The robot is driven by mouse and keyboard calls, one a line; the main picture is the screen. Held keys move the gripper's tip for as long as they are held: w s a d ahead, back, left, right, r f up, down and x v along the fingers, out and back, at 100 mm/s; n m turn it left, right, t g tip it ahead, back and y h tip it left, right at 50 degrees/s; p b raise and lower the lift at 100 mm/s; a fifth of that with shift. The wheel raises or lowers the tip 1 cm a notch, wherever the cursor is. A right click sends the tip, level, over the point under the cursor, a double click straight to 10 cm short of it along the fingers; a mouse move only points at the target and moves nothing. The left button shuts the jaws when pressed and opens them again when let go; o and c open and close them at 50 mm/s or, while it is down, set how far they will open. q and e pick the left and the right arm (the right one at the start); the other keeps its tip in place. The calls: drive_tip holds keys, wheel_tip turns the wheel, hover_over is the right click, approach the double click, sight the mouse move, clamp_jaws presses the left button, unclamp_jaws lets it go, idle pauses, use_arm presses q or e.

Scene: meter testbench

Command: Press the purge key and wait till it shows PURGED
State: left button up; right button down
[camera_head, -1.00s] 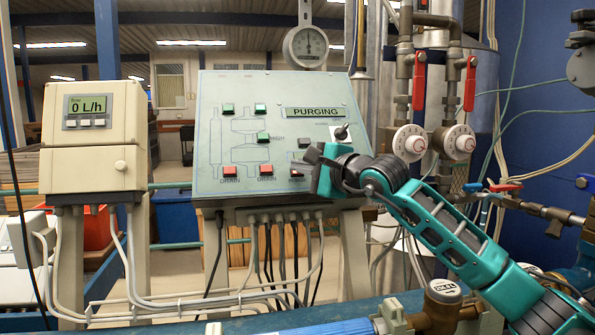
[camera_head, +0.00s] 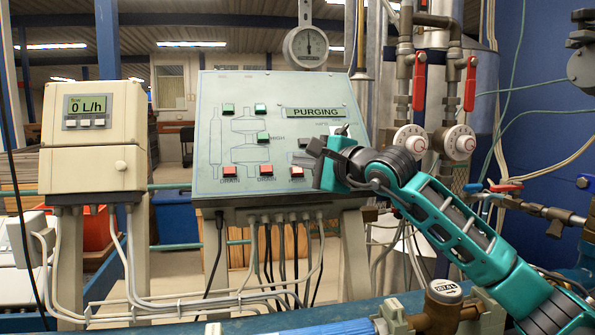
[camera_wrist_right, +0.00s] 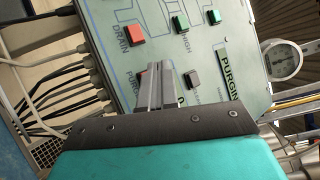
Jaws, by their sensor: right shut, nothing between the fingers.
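The control panel (camera_head: 207,130) stands tilted on the bench, and its display (camera_head: 314,112) reads PURGING. In the head view a red key (camera_head: 297,171) with a label starting with "P" sits low on the panel's right side; my gripper hides part of its surroundings. My right gripper (camera_head: 311,157) is shut and empty in front of the panel's lower right. In the wrist view the shut fingers (camera_wrist_right: 155,86) partly cover a red key there; contact cannot be told. My left gripper is not in view.
Two red DRAIN keys (camera_head: 231,172), several green keys (camera_head: 262,137) and a black key (camera_head: 304,142) share the panel. A flow meter (camera_head: 93,140) reading 0 L/h stands left. Red-handled valves (camera_head: 419,80) and pipes stand right. Cables hang below the panel.

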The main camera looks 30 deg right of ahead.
drive_tip(key=shift+s+a+r, duration=0.2)
drive_tip(key=shift+s+r, duration=0.55)
drive_tip(key=shift+s, duration=0.05)
drive_tip(key=shift+s+a+r, duration=0.2)
drive_tip(key=shift+s+r, duration=0.55)
drive_tip(key=shift+s, duration=0.05)
drive_tip(key=shift+s+a+r, duration=0.1)
drive_tip(key=shift+s+r, duration=0.25)
drive_tip(key=shift+s, duration=0.05)
idle(2.6)
